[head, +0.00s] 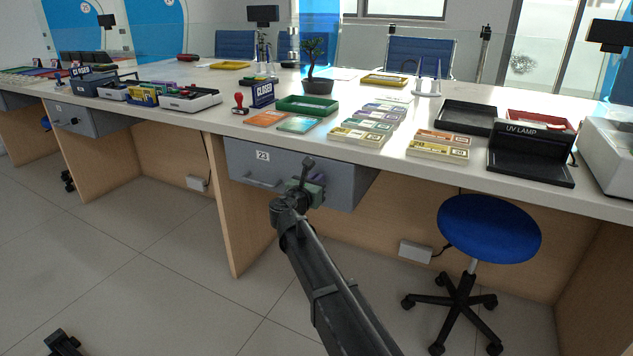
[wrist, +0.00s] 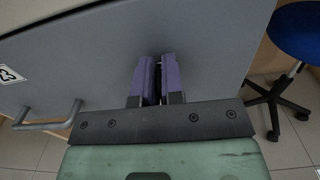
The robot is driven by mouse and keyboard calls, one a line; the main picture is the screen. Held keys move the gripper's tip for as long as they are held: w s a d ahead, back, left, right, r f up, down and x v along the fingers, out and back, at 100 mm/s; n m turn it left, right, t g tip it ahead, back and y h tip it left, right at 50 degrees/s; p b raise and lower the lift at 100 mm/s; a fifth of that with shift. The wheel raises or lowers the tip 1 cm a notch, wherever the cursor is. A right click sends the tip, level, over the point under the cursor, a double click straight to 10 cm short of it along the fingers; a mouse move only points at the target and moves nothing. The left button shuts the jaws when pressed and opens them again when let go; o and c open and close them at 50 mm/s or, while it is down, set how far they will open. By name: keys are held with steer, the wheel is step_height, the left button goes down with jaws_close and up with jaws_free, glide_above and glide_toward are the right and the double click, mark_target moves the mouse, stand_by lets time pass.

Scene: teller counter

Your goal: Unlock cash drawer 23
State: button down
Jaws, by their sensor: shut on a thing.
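The grey cash drawer 23 (head: 240,160) hangs under the counter, and its front looks closed. Its white number label (head: 263,155) and bar handle (head: 262,181) show at its left; the handle also shows in the wrist view (wrist: 50,120). My gripper (head: 317,178) is at the right part of the drawer front, right of the handle. In the wrist view its purple fingers (wrist: 156,80) are close together against the grey front, with a narrow dark gap between them. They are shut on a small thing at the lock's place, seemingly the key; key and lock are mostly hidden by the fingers.
The white counter top (head: 400,172) above bears banknote stacks (head: 358,137), a green tray (head: 307,105), a stamp (head: 240,103) and a UV lamp (head: 530,150). A blue stool (head: 488,228) stands to the right. Another grey drawer (head: 95,120) is at left.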

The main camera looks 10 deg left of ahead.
steer(key=shift+s+d+f+m+b, duration=0.1)
steer(key=shift+d+f+m+b, duration=0.1)
steer(key=shift+m, duration=2.75)
steer(key=shift+d+f+m+b, duration=0.2)
steer(key=shift+m, duration=2.7)
steer(key=shift+s+d+f+m+b, duration=0.1)
steer(key=shift+d+f+m+b, duration=0.1)
steer(key=shift+m, duration=2.75)
steer(key=c, duration=1.2)
jaws_free()
steer(key=shift+c, duration=0.2)
